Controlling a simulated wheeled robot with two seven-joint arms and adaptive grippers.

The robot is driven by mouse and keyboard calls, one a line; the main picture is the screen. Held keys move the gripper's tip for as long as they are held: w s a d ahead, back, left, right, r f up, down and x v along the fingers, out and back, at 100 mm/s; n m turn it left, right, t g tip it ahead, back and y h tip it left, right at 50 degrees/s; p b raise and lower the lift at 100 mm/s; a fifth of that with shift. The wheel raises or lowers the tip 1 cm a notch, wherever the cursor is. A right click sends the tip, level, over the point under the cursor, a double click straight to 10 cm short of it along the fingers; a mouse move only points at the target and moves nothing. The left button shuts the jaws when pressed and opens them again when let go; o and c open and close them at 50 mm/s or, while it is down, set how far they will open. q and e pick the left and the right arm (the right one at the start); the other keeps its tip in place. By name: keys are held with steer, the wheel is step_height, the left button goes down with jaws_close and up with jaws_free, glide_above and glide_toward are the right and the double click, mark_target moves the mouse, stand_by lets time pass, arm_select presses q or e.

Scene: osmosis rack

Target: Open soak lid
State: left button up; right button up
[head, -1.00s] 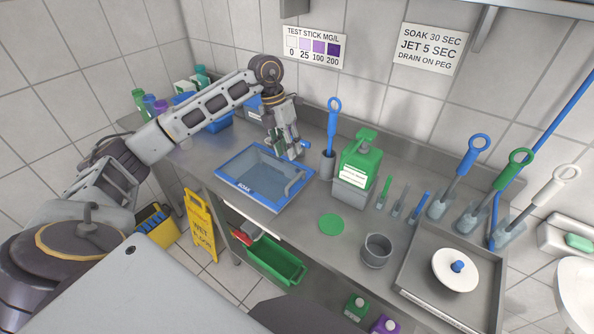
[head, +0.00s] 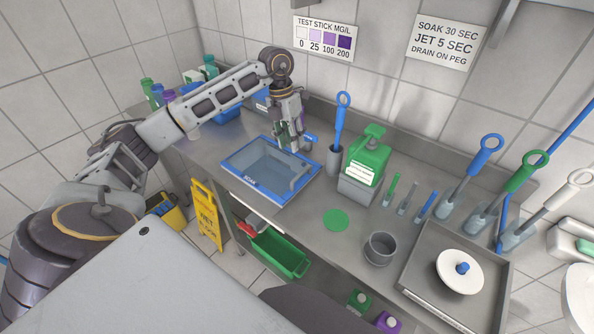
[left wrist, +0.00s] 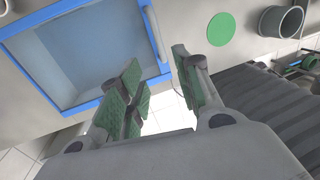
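The soak basin with its clear lid in a blue frame (head: 226,168), marked SOAK, sits flat on the steel counter; the lid looks closed. A handle bar (head: 301,178) runs along its right side; it also shows in the left wrist view (left wrist: 155,32). My left gripper (head: 296,148) hangs over the lid's far right corner. In the left wrist view my left gripper (left wrist: 158,72) has its green-padded fingers apart with nothing between them. The handle lies just beyond the fingertips, and I see no contact. My right gripper is not in view.
A green disc (head: 336,220) and a grey cup (head: 380,249) are nearer the front. A yellow floor sign (head: 207,215) stands below the counter's front.

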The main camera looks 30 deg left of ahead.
mark_target(298, 175)
arm_select(q)
steer(key=f, duration=0.4)
steer(key=d+f+p, duration=0.1)
steer(key=f, duration=0.3)
steer(key=d+f, duration=0.1)
steer(key=f, duration=0.3)
steer(key=shift+s+d+p, duration=0.1)
steer(key=shift+d+p, duration=0.05)
steer(key=shift+p, duration=0.25)
steer(key=shift+c, duration=0.2)
jaws_close()
